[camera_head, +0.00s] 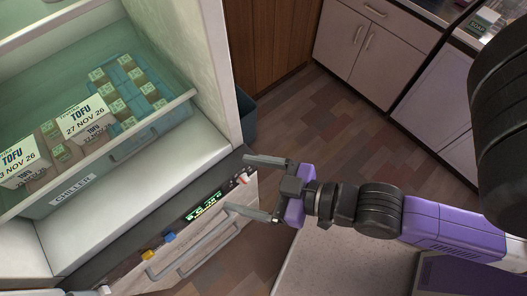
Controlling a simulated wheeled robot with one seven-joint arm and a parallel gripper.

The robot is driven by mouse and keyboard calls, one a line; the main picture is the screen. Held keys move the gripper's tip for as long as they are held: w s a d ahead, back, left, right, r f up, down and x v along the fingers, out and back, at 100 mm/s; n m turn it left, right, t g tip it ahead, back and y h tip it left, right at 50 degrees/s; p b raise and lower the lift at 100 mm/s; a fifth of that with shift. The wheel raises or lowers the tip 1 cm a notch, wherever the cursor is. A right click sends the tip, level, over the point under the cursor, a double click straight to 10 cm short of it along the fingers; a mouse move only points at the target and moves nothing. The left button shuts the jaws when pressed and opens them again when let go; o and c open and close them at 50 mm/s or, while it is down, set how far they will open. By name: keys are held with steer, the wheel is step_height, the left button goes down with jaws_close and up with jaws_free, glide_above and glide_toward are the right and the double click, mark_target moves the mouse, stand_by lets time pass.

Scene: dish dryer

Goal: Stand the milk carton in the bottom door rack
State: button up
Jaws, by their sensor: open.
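My gripper (240,183) is open, with its two fingers spread and pointing left. It is empty and hangs in front of a dark control panel with a green lit display (203,207). I cannot make out a milk carton in this view. No door rack shows clearly either. The open fridge (140,180) fills the left side. Its clear drawer marked CHILLER (150,122) is pulled out and holds several tofu packs (85,117) and small green-labelled packs in a blue tray.
Below the control panel is a front with a long grey handle (208,250). A pale worktop (340,262) lies under my arm. A dark bin (247,118) stands beside the fridge. White cupboards (365,50) stand at the back. Wooden floor (335,130) is clear between them.

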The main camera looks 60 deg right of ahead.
steer(key=s+d+r+m+h, duration=0.1)
steer(key=s+d+r+h, duration=0.1)
steer(key=s, duration=0.6)
steer(key=shift+s+m+t, duration=0.3)
